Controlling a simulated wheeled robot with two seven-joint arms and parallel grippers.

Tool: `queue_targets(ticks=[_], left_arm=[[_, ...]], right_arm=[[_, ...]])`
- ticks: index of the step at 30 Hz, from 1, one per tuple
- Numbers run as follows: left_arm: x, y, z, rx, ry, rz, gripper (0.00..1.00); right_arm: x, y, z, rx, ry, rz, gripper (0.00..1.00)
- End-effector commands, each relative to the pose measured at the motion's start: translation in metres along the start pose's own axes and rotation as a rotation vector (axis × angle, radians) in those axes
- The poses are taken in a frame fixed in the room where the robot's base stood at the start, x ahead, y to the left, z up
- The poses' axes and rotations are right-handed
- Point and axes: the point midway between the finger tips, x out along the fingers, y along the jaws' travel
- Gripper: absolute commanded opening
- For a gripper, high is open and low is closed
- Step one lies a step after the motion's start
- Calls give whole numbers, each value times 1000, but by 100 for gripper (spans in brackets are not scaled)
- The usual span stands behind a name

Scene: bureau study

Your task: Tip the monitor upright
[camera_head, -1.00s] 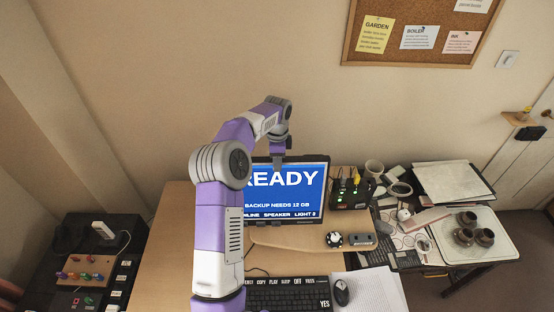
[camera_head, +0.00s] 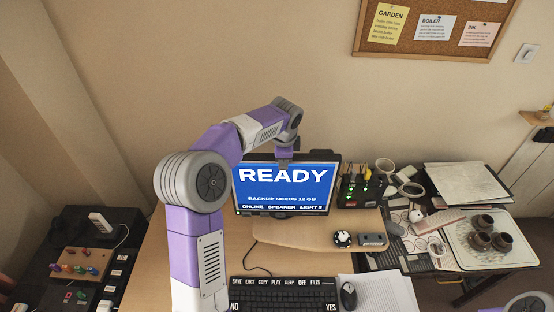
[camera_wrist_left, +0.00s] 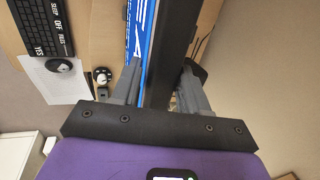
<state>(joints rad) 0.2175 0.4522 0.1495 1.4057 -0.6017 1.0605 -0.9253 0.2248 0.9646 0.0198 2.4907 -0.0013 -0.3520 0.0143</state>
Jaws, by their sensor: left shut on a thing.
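The monitor (camera_head: 285,186) stands on the raised wooden shelf of the desk, its lit blue screen reading READY and facing me. It looks close to upright; I cannot tell any small tilt. My left gripper (camera_head: 284,154) reaches over from the left and is shut on the monitor's top edge near the middle. In the left wrist view, my left gripper (camera_wrist_left: 158,88) has a finger on either side of the dark monitor frame (camera_wrist_left: 168,50), with the blue screen on the left side. The monitor's foot is mostly hidden. My right gripper is not in view.
A keyboard (camera_head: 283,294), mouse (camera_head: 348,295) and paper (camera_head: 385,292) lie in front. A black box with green lights (camera_head: 362,190) stands right of the monitor. A small round thing (camera_head: 341,239) sits on the shelf (camera_head: 300,235). A tray with brown pots (camera_head: 490,241) is at right.

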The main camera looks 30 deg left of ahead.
Motion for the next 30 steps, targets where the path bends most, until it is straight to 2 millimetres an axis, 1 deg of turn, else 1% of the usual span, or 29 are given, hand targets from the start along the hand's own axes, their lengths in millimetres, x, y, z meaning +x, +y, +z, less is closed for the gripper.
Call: queue_targets(ticks=[1, 5, 6, 8, 9, 10, 17, 20, 23, 30], left_arm=[[2, 3, 1, 0, -4, 11, 0], [3, 4, 1, -1, -4, 15, 0], [3, 4, 2, -2, -5, 16, 47], [3, 4, 2, -2, -4, 16, 56], [3, 4, 2, -2, -4, 15, 62], [3, 4, 2, -2, -4, 15, 64], [2, 3, 1, -1, -2, 12, 64], [-3, 2, 1, -1, -1, 10, 64], [-16, 2, 1, -1, -1, 8, 64], [-57, 2, 1, -1, -1, 10, 64]], right_arm=[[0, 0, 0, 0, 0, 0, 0], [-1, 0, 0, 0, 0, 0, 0], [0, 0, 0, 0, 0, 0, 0], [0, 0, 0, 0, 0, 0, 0], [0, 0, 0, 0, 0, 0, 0], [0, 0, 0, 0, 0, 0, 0], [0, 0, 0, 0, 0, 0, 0], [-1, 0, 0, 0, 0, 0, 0], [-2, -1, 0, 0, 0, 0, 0], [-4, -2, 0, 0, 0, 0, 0]])
